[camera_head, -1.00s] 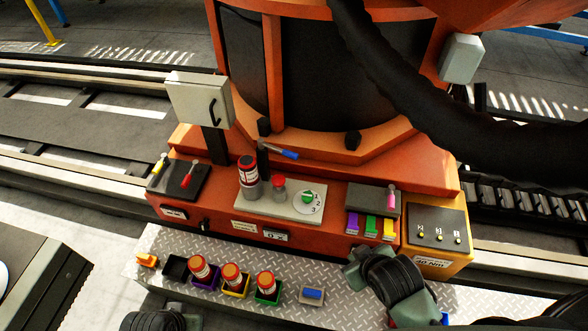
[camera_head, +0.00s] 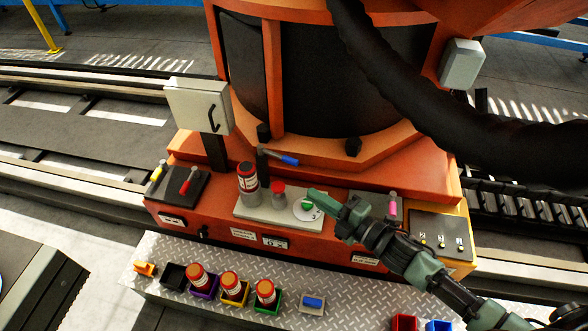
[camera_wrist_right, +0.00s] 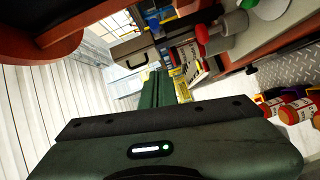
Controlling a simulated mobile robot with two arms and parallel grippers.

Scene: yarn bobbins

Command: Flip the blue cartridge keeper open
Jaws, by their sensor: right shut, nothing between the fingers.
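The keeper is a lever with a blue handle (camera_head: 284,158) on a short black post, at the back of the grey plate (camera_head: 250,212) on the orange console. Its handle points to the right and slopes slightly down. A dark red canister (camera_head: 247,178) with a white label stands upright in a grey socket just in front of the post. My right gripper (camera_head: 312,195) is shut and empty, over the numbered dial, to the right of and nearer than the blue handle, apart from it. Its closed green fingers show in the right wrist view (camera_wrist_right: 155,90). My left gripper is out of view.
A red-capped knob (camera_head: 278,188) stands between canister and gripper. It also shows in the right wrist view (camera_wrist_right: 202,35). A grey box (camera_head: 199,105) stands at left. A thick black hose (camera_head: 400,90) hangs at upper right. Several bobbins in coloured bins line the metal shelf (camera_head: 345,290).

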